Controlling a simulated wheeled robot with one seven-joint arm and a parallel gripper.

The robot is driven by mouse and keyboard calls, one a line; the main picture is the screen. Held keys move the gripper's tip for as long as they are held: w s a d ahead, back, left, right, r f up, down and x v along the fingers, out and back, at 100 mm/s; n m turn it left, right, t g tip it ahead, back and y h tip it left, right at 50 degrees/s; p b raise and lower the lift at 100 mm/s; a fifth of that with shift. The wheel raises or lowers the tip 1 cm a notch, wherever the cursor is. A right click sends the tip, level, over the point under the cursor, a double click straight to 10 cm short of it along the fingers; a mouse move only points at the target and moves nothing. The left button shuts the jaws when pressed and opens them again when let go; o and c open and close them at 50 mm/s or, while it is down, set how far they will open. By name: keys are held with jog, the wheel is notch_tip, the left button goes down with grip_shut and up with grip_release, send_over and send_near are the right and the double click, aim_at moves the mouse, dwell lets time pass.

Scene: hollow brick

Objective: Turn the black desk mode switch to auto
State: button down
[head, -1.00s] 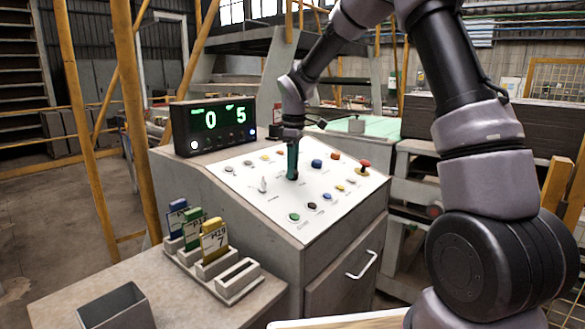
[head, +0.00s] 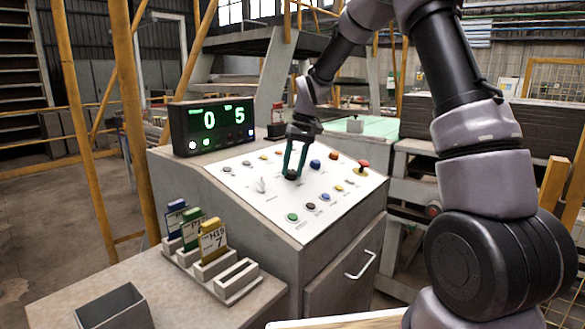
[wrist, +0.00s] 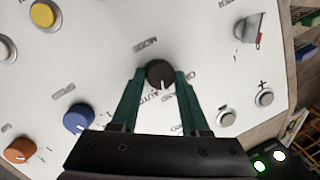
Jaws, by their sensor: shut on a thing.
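The black mode switch (wrist: 160,73) is a round knob on the white sloping panel of the desk (wrist: 230,70). In the wrist view my gripper (wrist: 161,78) has its two green fingers on either side of the knob, shut on it. The knob's white pointer mark points down in that view, close to the printed word AUTO. Whether it lines up exactly with that word is hard to tell.
A blue knob (wrist: 82,118) and an orange knob (wrist: 19,149) lie to the left in the wrist view. A metal toggle (head: 261,186) and a red mushroom button (head: 362,166) are also on the panel. A display (head: 212,127) shows 0 and 5. A tag rack (head: 215,272) stands in front.

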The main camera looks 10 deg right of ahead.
jog(key=m+y, duration=0.1)
jog(key=m, duration=0.4)
jog(key=shift+d+m, duration=0.15)
jog(key=shift+m, duration=0.25)
dwell(0.4)
jog(key=shift+c, duration=2)
grip_release()
jog(key=v, duration=1)
jog(key=shift+s+d+r, duration=0.25)
jog(key=shift+d+r, duration=0.05)
